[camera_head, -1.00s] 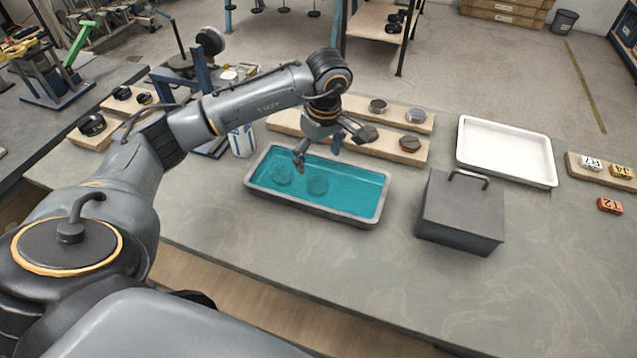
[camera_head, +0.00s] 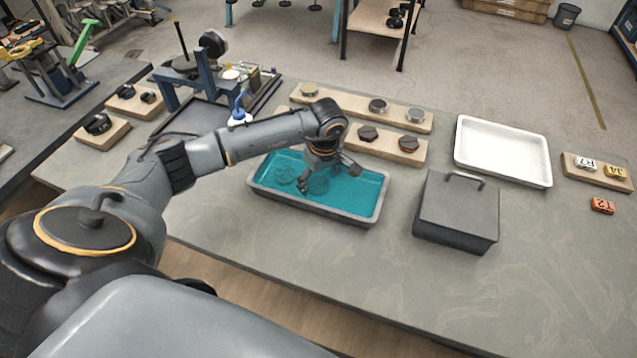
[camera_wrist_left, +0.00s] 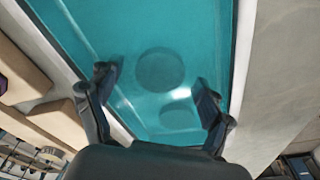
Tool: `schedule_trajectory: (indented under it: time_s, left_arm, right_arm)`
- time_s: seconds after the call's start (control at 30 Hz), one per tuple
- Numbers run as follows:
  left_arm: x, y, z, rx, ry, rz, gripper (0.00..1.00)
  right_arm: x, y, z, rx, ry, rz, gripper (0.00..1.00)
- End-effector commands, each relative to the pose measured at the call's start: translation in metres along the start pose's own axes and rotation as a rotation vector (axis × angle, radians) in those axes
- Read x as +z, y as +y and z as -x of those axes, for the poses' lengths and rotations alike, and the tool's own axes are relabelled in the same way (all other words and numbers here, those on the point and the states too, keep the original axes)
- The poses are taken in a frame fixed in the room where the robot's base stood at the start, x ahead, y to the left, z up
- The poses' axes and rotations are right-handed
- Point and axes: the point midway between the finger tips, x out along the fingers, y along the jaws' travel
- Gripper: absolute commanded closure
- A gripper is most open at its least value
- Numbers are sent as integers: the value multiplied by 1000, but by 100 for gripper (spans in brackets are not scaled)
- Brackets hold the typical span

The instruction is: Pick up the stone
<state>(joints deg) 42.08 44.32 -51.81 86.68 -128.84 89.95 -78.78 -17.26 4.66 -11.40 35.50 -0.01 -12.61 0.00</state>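A grey-rimmed tray (camera_head: 345,213) of teal liquid stands on the bench. Two round, flat shapes lie under the liquid, one at the left (camera_head: 284,175) and one beside it (camera_head: 318,184). They look blurred and tinted, and I cannot tell which is the stone. In the left wrist view one round shape (camera_wrist_left: 161,70) is between and just beyond my fingertips, and the other (camera_wrist_left: 178,117) is closer to the palm. My left gripper (camera_head: 328,177) is open and empty over the tray; its spread fingers also show in the left wrist view (camera_wrist_left: 153,80). My right gripper is not in view.
Wooden boards with dark and metallic discs (camera_head: 408,144) stand behind the tray. A grey lidded box (camera_head: 457,212) and an empty white tray (camera_head: 503,150) are to the right. The front of the bench is clear.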

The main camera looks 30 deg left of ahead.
Motion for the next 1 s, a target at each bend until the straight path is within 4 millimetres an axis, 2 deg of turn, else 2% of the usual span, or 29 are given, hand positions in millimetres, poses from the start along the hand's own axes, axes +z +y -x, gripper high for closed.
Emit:
schedule_trajectory:
  time_s: [0.03,0.2,0.3,0.57,0.73,0.87,1.0]
  left_arm:
    - [0,0,0,0,0,0,28]
    - [0,0,0,0,0,0,63]
    - [0,0,0,0,0,0,79]
    - [-1,0,1,0,1,1,79]
    - [-3,1,11,4,3,0,79]
    - [-3,2,32,8,3,-1,79]
    - [21,14,68,10,1,-6,79]
  right_arm:
    - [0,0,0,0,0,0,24]
    - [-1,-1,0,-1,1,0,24]
    - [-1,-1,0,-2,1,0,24]
    - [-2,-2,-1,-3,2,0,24]
    - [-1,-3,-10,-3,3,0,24]
    - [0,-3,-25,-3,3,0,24]
    - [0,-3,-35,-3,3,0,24]
